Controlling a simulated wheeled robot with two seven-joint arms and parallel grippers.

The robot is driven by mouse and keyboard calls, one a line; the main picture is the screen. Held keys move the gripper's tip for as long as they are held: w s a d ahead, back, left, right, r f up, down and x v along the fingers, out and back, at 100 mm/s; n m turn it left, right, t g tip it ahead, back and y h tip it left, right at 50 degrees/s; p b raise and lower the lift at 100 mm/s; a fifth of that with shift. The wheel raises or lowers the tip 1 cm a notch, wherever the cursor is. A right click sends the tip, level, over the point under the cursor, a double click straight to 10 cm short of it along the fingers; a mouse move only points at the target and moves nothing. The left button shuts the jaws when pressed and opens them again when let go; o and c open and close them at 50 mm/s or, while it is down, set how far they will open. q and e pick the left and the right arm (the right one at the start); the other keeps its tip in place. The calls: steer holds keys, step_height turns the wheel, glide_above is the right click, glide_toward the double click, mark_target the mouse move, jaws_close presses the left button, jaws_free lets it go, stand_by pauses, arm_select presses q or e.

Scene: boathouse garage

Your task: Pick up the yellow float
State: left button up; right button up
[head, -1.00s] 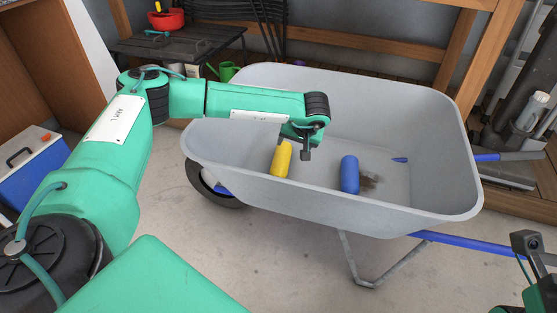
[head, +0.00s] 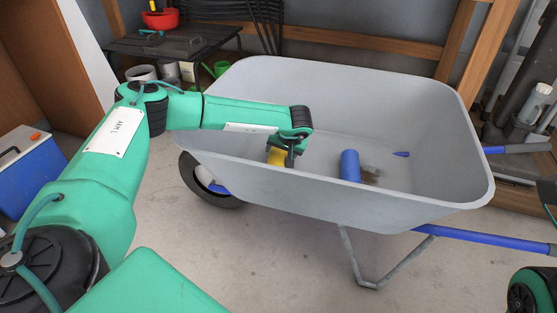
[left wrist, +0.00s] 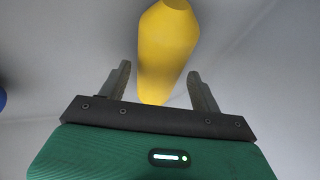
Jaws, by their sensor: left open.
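The yellow float (head: 276,157) lies in the grey wheelbarrow tray (head: 420,190), toward its left end. In the head view my left gripper (head: 289,158) is over it and hides part of it. In the left wrist view the yellow float (left wrist: 168,45) is long and faceted. Its near end reaches in between the two open fingers of my left gripper (left wrist: 159,72). A gap shows on each side, so the fingers are not closed on it. My right gripper does not show; only a part of my right arm is at the lower right edge.
A blue float (head: 350,165) lies in the tray to the right of the yellow one, with a small brown item (head: 371,175) beside it. The tray's raised walls surround them. A blue cooler (head: 28,175) and a dark table (head: 175,42) stand outside the wheelbarrow.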

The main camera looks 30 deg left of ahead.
arm_select(q)
steer(key=shift+b+x, duration=0.5)
steer(key=shift+x, duration=0.75)
steer(key=c, duration=0.8)
steer(key=shift+r, duration=0.15)
